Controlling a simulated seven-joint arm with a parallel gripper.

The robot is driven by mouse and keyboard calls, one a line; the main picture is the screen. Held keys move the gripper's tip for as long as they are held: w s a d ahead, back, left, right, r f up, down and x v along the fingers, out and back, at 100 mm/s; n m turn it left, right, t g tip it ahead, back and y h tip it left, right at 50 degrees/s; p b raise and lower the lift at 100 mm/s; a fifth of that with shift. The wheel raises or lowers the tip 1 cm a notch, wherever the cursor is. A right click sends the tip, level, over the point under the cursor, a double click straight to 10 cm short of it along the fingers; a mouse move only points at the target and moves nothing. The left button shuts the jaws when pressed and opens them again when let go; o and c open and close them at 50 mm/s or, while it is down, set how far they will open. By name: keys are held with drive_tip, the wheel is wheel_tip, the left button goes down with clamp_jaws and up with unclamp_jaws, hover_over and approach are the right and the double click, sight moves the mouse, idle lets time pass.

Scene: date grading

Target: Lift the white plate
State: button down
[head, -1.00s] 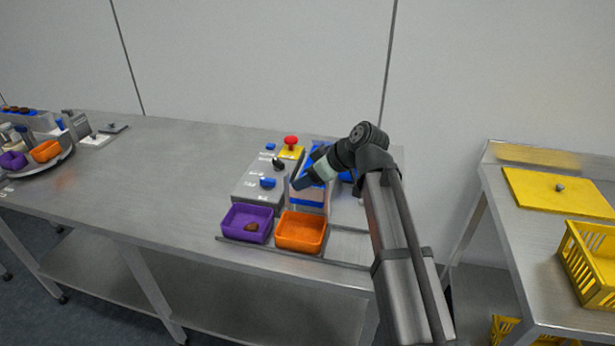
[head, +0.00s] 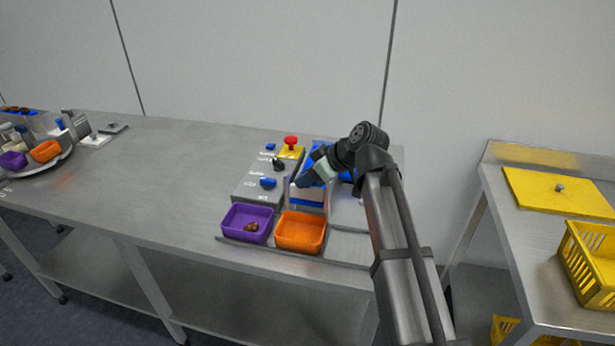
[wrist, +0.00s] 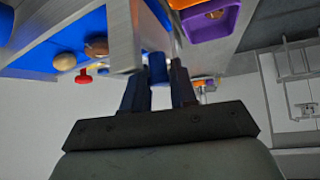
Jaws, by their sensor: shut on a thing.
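A small white plate (head: 96,141) with a knob lies flat on the left part of the bench in the head view. My gripper (head: 304,181) is well to the right of it, at the blue-lined chute (head: 318,153). In the wrist view my gripper's fingers (wrist: 158,84) are shut on a small blue block (wrist: 154,66). The block sits against a pale grey upright panel (wrist: 122,38) of the chute; I cannot tell whether they are joined. A brown date (wrist: 96,46) and a pale round piece (wrist: 64,61) lie on the chute's blue floor.
A purple tray (head: 233,220) holding dates and an empty orange tray (head: 301,246) stand in front of the chute. A grey control box (head: 250,190) with knobs and a red button (head: 291,141) are beside it. The bench middle is clear. A yellow plate (head: 525,190) lies on the right table.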

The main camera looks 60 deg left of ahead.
drive_tip(key=shift+a+r, duration=0.1)
drive_tip(key=shift+r, duration=2.4)
drive_tip(key=c, duration=0.9)
unclamp_jaws()
drive_tip(key=v, duration=1.4)
drive_tip(key=shift+f, duration=0.1)
